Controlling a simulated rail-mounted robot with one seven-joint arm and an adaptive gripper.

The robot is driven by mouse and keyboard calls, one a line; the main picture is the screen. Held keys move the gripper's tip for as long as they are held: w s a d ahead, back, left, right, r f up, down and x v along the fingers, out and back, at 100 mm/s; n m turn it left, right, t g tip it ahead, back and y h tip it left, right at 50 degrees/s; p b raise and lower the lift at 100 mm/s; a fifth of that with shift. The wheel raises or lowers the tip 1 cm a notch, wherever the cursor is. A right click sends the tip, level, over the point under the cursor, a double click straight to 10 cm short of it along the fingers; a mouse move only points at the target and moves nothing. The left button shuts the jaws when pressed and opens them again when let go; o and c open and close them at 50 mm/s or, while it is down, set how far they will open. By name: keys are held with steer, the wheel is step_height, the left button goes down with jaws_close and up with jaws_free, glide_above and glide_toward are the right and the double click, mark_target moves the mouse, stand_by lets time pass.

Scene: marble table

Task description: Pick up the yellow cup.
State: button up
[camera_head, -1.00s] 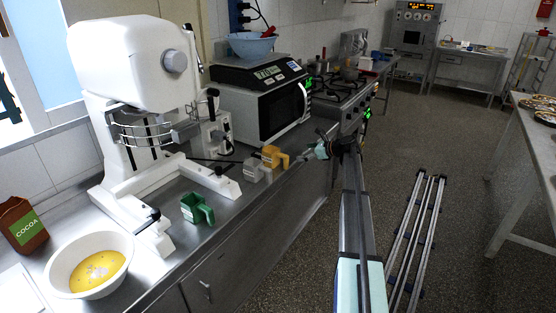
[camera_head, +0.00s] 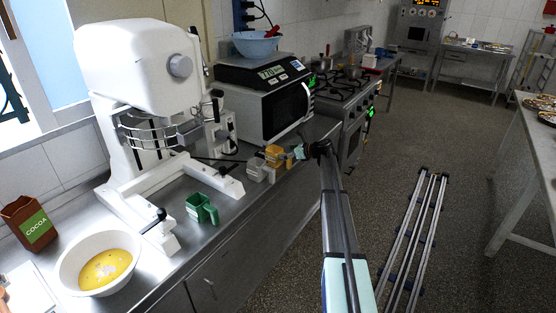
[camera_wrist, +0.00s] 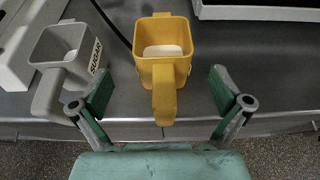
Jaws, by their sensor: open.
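The yellow cup (camera_wrist: 146,72) is square, with a handle pointing toward my gripper, and has something pale inside. It stands upright on the steel counter in the wrist view. In the head view the yellow cup (camera_head: 272,153) is near the counter's front edge, before the microwave. My gripper (camera_wrist: 157,88) is open, with one green finger on each side of the cup's handle and a gap on both sides. In the head view my gripper (camera_head: 290,154) is right beside the cup, on its right.
A grey cup (camera_wrist: 66,50) labelled SUGAR stands close to the left of the yellow cup, next to my left finger. It also shows in the head view (camera_head: 258,170). A green cup (camera_head: 202,208), a white mixer (camera_head: 135,65) and a microwave (camera_head: 270,112) stand on the counter.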

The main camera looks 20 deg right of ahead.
mark_target(280, 152)
steer(key=p+x, duration=0.2)
steer(key=x, duration=0.2)
steer(key=shift+w, duration=0.5)
steer(key=shift+w+a+f, duration=0.2)
steer(key=shift+a+f, duration=0.05)
steer(key=c, duration=1.3)
